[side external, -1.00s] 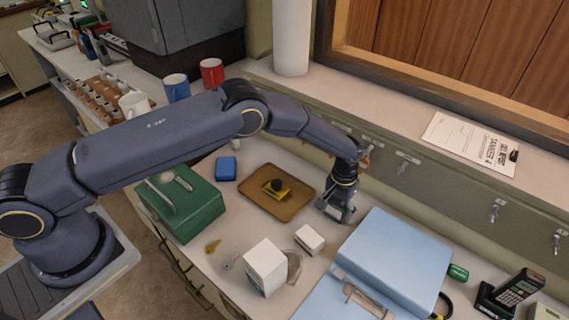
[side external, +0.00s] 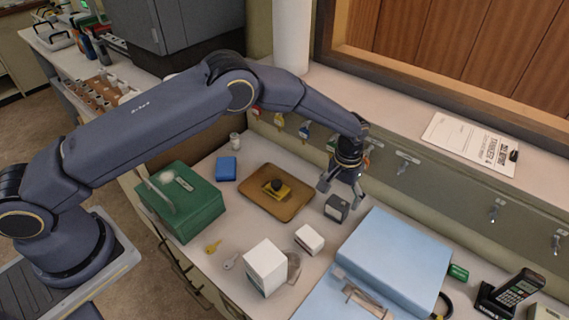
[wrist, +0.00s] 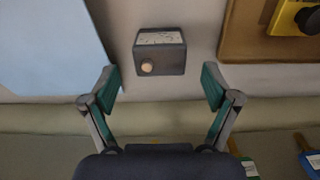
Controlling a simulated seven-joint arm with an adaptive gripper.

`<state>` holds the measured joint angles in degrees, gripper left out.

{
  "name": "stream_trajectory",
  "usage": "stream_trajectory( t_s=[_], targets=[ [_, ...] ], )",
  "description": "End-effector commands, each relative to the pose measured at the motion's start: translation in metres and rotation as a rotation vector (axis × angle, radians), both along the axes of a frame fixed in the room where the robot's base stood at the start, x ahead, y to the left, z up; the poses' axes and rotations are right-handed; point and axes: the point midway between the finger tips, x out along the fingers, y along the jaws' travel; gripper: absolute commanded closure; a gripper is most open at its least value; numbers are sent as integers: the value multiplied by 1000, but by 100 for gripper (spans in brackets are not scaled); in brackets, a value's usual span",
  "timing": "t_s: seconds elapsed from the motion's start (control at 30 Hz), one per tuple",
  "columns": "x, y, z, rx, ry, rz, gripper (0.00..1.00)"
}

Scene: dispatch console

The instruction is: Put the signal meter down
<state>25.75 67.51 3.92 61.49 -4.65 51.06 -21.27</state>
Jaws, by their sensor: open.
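The signal meter (side external: 337,207) is a small dark grey box with a pale dial face and a round knob. It sits on the counter between the brown tray and the light blue case. In the wrist view the meter (wrist: 160,52) lies ahead of the fingertips, centred between them and apart from both. My gripper (side external: 341,190) is open and empty, just above the meter. Its green-padded fingers (wrist: 159,88) are spread wide in the wrist view.
The brown tray (side external: 256,204) holds a yellow device with a black knob (side external: 276,188). The light blue case (side external: 390,255) lies to the right. A white box (side external: 265,268), a small white box (side external: 309,240) and a green box (side external: 183,205) stand nearby. Hooks line the wall behind.

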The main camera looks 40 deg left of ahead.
Motion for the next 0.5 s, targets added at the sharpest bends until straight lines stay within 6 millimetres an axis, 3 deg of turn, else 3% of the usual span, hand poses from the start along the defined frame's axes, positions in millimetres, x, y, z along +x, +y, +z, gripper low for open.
stream_trajectory(
  t_s=[0.13,0.37,0.47,0.5],
  targets=[
    [0,0,33,-1,-2,0,13],
    [0,1,61,-1,-2,1,13],
    [1,10,87,-10,-18,6,13],
    [0,18,104,-17,-31,10,13]
  ],
)
